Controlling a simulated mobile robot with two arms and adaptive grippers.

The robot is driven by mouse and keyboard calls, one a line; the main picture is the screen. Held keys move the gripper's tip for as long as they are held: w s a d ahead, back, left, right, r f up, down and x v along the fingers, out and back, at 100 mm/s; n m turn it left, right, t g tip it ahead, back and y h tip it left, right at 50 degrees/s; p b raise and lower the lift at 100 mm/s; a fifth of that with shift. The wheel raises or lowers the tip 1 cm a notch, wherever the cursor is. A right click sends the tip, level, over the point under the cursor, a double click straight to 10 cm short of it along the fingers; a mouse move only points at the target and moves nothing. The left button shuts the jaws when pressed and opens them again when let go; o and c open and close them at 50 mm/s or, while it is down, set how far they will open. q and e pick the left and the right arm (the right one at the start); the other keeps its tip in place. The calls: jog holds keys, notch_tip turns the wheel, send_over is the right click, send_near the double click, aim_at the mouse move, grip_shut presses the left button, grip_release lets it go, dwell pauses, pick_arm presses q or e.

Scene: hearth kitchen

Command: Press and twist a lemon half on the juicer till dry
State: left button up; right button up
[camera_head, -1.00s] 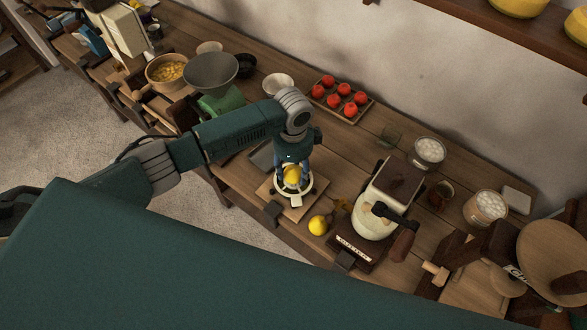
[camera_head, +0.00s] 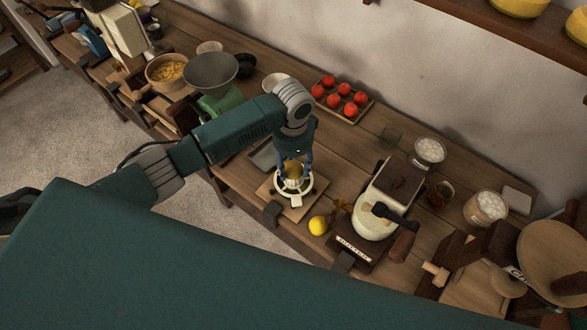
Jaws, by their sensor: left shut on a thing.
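The juicer (camera_head: 295,199) is a white round piece on a wooden board (camera_head: 307,206) at the middle of the counter. My left gripper (camera_head: 293,172) points down over it, shut on a lemon half (camera_head: 292,168). The lemon half sits at the top of the juicer and now looks brownish and dull; its contact with the cone is partly hidden by the fingers. Another yellow lemon piece (camera_head: 318,225) lies on the counter to the right of the board. My right gripper is not in view.
A cream and brown grinder (camera_head: 378,207) with a crank stands right of the juicer. Behind are a tray of red tomatoes (camera_head: 358,113), a white bowl (camera_head: 277,82) and a green scale (camera_head: 217,97). White pots (camera_head: 485,207) stand at the right.

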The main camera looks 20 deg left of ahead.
aim_at(293, 164)
pick_arm(q)
jog(key=shift+r, duration=2.3)
